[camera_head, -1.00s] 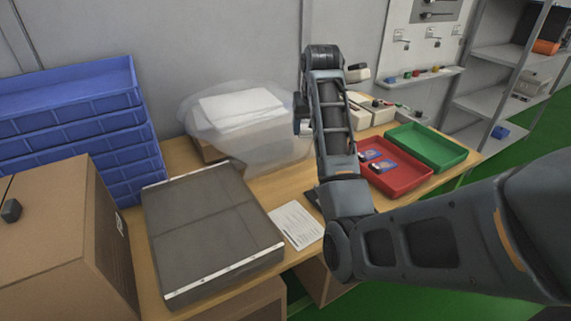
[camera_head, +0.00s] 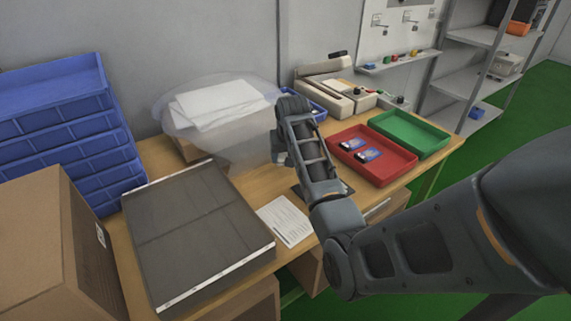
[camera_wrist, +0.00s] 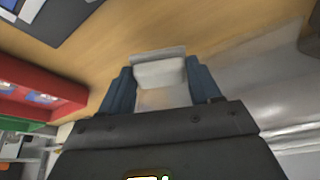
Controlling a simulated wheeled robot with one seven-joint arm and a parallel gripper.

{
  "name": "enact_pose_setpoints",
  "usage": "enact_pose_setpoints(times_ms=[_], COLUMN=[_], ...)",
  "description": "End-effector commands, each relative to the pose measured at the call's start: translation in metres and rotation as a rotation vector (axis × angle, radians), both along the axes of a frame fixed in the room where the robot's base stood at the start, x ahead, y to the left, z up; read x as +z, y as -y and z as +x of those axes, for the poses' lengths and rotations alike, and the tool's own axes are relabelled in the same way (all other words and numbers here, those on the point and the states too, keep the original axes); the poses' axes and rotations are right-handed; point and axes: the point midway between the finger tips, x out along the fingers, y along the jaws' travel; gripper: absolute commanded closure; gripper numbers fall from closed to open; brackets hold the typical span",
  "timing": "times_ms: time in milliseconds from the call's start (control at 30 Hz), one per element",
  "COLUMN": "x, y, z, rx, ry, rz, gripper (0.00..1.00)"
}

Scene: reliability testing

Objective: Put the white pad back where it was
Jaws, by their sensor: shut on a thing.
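In the wrist view my gripper (camera_wrist: 160,76) has its two blue fingers closed on a small white block-like pad (camera_wrist: 161,72). The wooden table shows beyond it. In the head view the end of my arm stands over the table between the clear plastic bag (camera_head: 235,143) and the red tray (camera_head: 396,172). My fingers and the held pad are hidden there behind my arm. Larger white sheets or pads (camera_head: 215,101) lie in the top of the bag. The bag also shows in the wrist view (camera_wrist: 262,85), to the right of my gripper.
A green tray (camera_head: 425,142) adjoins the red tray, which holds blue-and-white packets (camera_head: 368,155). A beige device (camera_head: 330,85) and a small blue tray (camera_head: 318,108) stand behind my arm. A grey slab (camera_head: 195,225), paper sheet (camera_head: 284,220), cardboard box (camera_head: 35,235) and blue crates (camera_head: 70,130) stand left.

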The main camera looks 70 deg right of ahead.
Motion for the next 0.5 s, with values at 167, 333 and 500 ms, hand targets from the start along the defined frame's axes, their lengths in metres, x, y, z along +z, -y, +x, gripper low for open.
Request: enact_pose_setpoints(times_ms=[167, 333, 500], x=[-0.019, -0.038, -0.041], y=[-0.001, 0.000, 0.000], z=[-0.001, 0.000, 0.000], rx=[0.000, 0.001, 0.001], ry=[-0.003, -0.002, 0.000], rz=[0.002, 0.001, -0.001], gripper=[0.62, 0.62, 0.62])
